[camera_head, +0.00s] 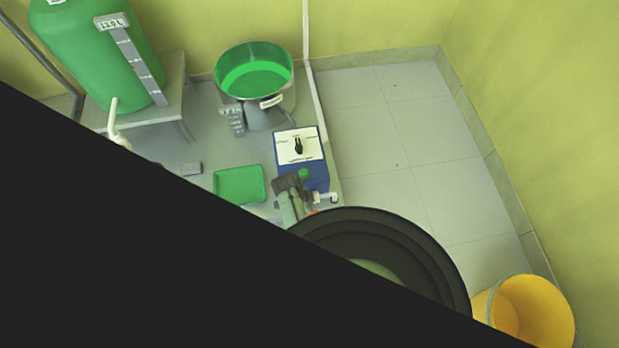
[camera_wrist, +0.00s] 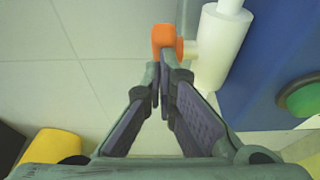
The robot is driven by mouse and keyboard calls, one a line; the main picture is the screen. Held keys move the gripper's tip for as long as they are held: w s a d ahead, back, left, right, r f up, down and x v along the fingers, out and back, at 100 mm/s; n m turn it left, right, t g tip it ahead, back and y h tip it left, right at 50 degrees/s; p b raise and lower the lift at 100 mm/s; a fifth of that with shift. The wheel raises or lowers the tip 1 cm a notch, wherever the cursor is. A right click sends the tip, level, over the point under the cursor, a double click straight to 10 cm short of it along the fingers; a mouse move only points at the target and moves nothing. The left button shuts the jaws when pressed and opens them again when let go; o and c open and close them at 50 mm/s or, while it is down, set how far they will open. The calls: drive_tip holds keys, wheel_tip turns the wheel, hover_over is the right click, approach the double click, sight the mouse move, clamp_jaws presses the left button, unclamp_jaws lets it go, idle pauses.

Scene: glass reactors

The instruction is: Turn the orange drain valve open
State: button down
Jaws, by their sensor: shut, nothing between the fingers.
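The orange drain valve (camera_wrist: 165,38) is in the wrist view, at the top centre. It sits at the left end of a short stub beside a white pipe (camera_wrist: 222,45). My gripper (camera_wrist: 163,65) has its fingertips together just below the valve in the picture, with nothing between them. The tips look very close to the valve, but I cannot tell whether they touch it. In the head view my gripper (camera_head: 288,190) is in front of the blue unit (camera_head: 314,178). Only a small orange spot shows beside it there, mostly hidden.
The blue unit carries a black dial. A green tray (camera_head: 239,185), a green-filled pot (camera_head: 253,57) and a green tank (camera_head: 85,60) are to its left. A yellow bucket (camera_head: 548,312) stands on the floor at lower right. A dark shape hides the lower left. Tiled floor is clear at right.

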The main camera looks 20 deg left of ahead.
drive_tip(key=shift+s+a+f+b, duration=0.25)
drive_tip(key=shift+s+a+b, duration=0.1)
drive_tip(key=shift+a, duration=0.15)
drive_tip(key=shift+s+a+f+b, duration=0.25)
drive_tip(key=shift+a+b, duration=0.1)
drive_tip(key=shift+a, duration=0.1)
drive_tip(key=shift+a+r, duration=0.1)
idle(1.4)
